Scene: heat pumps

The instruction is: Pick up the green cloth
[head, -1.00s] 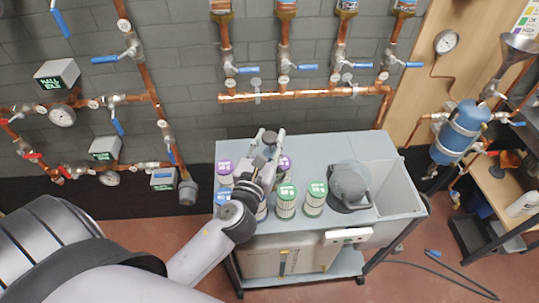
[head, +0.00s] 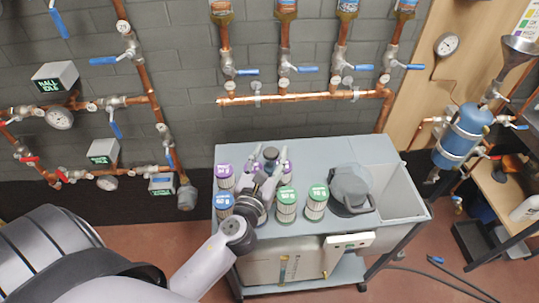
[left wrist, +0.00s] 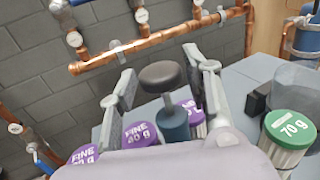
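I cannot make out a green cloth in either view. My left gripper (head: 269,151) is over the back left of the grey cart top (head: 315,151). Its fingers are apart, on either side of a blue-grey object with a round dark knob (left wrist: 161,75). In the left wrist view there is a visible gap between the knob and each finger. The gripper hides part of the cart top and canisters behind it. My right gripper is not in view.
Purple-lidded (head: 225,171), blue-lidded (head: 224,200) and green-lidded (head: 287,195) canisters crowd around the gripper. A grey jug-like vessel (head: 350,185) stands right of them, beside the cart's basin (head: 398,193). Copper pipes (head: 300,98) with blue-handled valves run along the wall behind.

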